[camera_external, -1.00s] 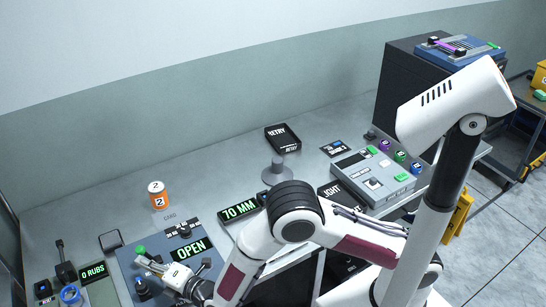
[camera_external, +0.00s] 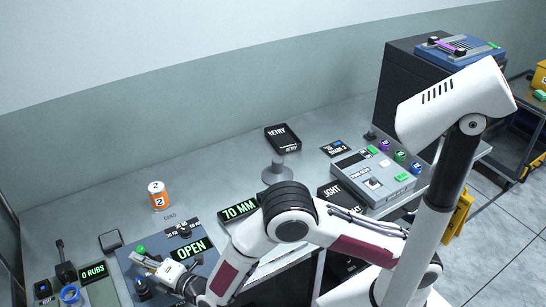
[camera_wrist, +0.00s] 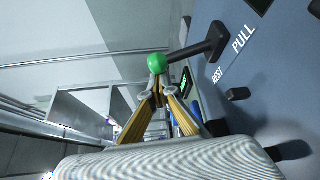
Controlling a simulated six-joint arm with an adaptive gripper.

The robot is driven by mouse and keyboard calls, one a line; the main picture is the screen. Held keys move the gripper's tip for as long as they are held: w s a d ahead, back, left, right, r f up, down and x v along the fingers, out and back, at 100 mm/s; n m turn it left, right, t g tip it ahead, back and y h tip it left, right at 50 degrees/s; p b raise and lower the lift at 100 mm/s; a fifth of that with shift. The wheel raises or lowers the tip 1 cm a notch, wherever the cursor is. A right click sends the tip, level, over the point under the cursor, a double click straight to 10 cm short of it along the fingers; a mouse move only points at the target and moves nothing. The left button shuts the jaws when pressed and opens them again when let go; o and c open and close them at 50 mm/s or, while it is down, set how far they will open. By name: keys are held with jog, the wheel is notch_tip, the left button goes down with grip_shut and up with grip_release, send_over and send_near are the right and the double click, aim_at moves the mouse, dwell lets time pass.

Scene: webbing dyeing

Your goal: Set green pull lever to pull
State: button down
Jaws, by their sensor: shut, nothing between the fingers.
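The green ball of the pull lever (camera_external: 140,250) stands on the blue-grey panel (camera_external: 205,238) at the front left. In the wrist view the green ball (camera_wrist: 156,63) sits on a dark arm that runs to a pivot on the panel near the white words REST and PULL. The lever's arm lies nearer REST than PULL, as far as I can tell. My gripper (camera_wrist: 157,88) is shut and empty, its yellow-sided fingers meeting just below the ball in the picture. I cannot tell whether they touch it. My gripper (camera_external: 150,262) shows beside the ball in the external view.
A display reading OPEN (camera_external: 191,248) is on the same panel. An orange-and-white can (camera_external: 158,196) stands behind it. A 0 RUBS display (camera_external: 93,273) and a blue ring (camera_external: 70,294) are to the left. A 70 MM display (camera_external: 238,208) is to the right.

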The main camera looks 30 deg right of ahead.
aim_at(145, 246)
jog(key=shift+d+r+m+t+y, duration=0.2)
jog(key=shift+d+m+t, duration=0.1)
jog(key=shift+d+m, duration=0.25)
jog(key=shift+d+r+m+t+y, duration=0.2)
jog(key=shift+d+m+t, duration=0.1)
jog(key=shift+d+m, duration=0.25)
jog(key=shift+d+r, duration=0.2)
jog(key=shift+d, duration=1.15)
jog(key=shift+d+f, duration=0.1)
jog(key=shift+d, duration=0.65)
jog(key=shift+w+d+f, duration=0.1)
jog(key=shift+d, duration=0.05)
jog(key=shift+d, duration=0.1)
jog(key=shift+s+d+f, duration=0.2)
jog(key=shift+s+f, duration=0.05)
jog(key=shift+s, duration=0.4)
jog(key=shift+s+a+f+v, duration=0.15)
jog(key=shift+f+v, duration=0.15)
jog(key=shift+v, duration=1.1)
jog(key=shift+a+f+v, duration=0.2)
jog(key=shift+f+v, duration=0.05)
jog(key=shift+v, duration=1.1)
jog(key=shift+s+a+f+v, duration=0.15)
jog(key=shift+f+v, duration=0.15)
jog(key=shift+v, duration=1.1)
